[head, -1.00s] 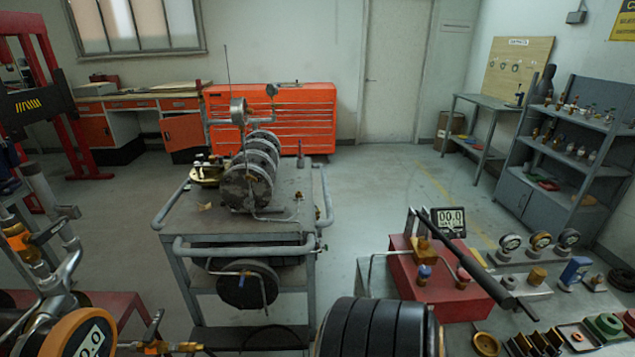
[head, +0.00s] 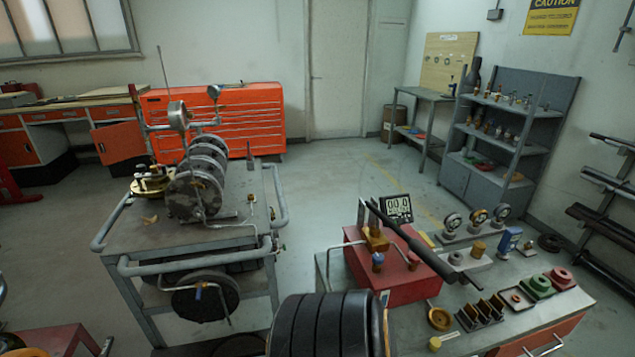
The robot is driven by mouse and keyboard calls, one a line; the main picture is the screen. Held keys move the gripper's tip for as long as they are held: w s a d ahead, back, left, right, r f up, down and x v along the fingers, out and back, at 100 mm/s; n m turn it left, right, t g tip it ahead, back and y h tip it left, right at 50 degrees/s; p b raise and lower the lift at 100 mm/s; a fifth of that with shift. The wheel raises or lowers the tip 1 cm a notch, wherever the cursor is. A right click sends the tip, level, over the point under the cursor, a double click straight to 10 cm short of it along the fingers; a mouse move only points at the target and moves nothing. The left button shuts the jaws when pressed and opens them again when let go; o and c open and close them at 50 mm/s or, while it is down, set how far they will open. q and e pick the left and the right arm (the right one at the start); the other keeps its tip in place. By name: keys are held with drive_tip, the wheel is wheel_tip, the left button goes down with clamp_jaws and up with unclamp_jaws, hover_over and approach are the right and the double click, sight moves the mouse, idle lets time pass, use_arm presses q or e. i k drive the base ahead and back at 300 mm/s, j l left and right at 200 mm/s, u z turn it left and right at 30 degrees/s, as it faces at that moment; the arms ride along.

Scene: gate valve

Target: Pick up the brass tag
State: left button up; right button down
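I cannot tell for certain which object is the brass tag. A small flat yellowish piece (head: 150,219) lies on the left part of the grey cart's top, in front of a brass fitting (head: 150,186). A small yellow round piece with a pale strip (head: 435,344) lies near the front edge of the right bench. Both are too small to identify. Neither of my grippers can be made out in the head view.
The grey cart (head: 120,238) carries a row of dark discs (head: 193,192). The right bench (head: 520,335) holds a red box (head: 395,282), gauges (head: 478,216) and green and red blocks (head: 537,287). Black stacked discs (head: 325,325) fill the bottom middle. Open floor (head: 330,190) lies between cart and shelf.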

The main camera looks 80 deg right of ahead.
sight(486, 308)
drive_tip(key=k+l, duration=0.1)
drive_tip(key=k, duration=0.45)
drive_tip(key=k+l, duration=0.1)
drive_tip(key=k, duration=0.4)
drive_tip(key=k+l+z, duration=0.1)
drive_tip(key=k, duration=0.45)
drive_tip(key=k+l, duration=0.15)
drive_tip(key=k, duration=0.4)
drive_tip(key=k+l, duration=0.5)
drive_tip(key=l, duration=0.25)
drive_tip(key=k+l, duration=0.25)
drive_tip(key=k+l+z, duration=0.1)
drive_tip(key=k+l, duration=0.15)
drive_tip(key=l, duration=0.25)
drive_tip(key=k+l, duration=0.2)
drive_tip(key=l, duration=0.15)
drive_tip(key=k+l, duration=0.25)
drive_tip(key=l, duration=0.15)
